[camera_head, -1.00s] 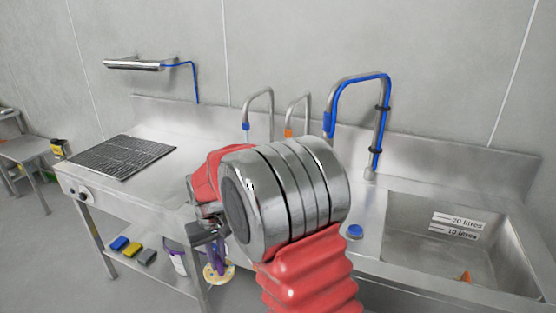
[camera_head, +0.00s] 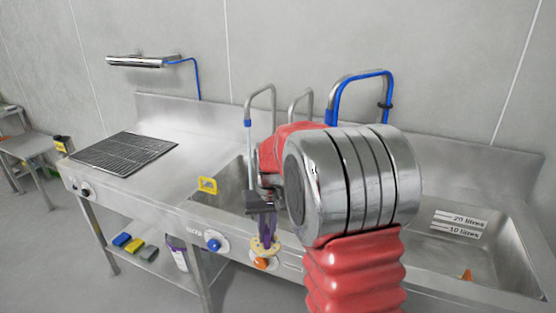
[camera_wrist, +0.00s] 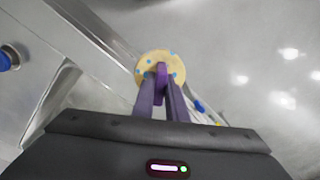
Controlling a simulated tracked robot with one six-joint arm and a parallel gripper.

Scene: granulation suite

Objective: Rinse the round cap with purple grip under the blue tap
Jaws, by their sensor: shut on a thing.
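My gripper (camera_head: 264,212) is shut on the purple grip (camera_head: 268,228) of the round cap (camera_head: 264,246). The cap is a pale yellow disc with blue spots, hanging below the fingers. In the head view it appears against the sink's front edge, just above an orange knob. In the wrist view the disc (camera_wrist: 148,64) lies beyond the fingertips, with the grip (camera_wrist: 161,76) between them. The blue tap (camera_head: 247,122) is a curved metal spout with a blue collar, above and behind my gripper. A pale streak below it looks like running water.
A blue knob (camera_head: 213,244) and an orange knob (camera_head: 261,264) are on the front panel. A yellow frame (camera_head: 208,185) stands at the left basin's edge. A blue-hosed tap (camera_head: 358,78) rises behind my arm. A black rack (camera_head: 124,149) lies on the left counter.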

